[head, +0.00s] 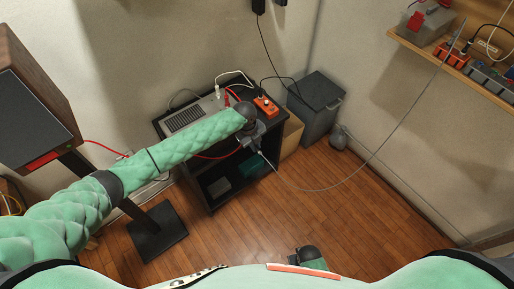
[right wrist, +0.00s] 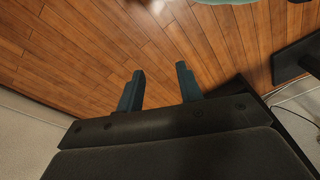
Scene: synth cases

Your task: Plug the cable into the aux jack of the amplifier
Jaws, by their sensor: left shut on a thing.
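My left gripper (head: 257,146) is shut on the end of a grey cable (head: 347,182), in front of the black stand (head: 205,185). The cable hangs in a loop from the gripper and rises right to the wall shelf. The plug tip is too small to make out. A small orange box (head: 266,105) with cables sits on the stand's top, just behind the gripper. I cannot tell for sure which device is the amplifier, and no aux jack is visible. My right gripper (right wrist: 158,88) is open and empty, its fingers apart above the wooden floor.
A speaker (head: 40,90) stands at left. The wall shelf (head: 450,68) holds several boxes. The wooden floor (head: 350,215) in front is mostly clear.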

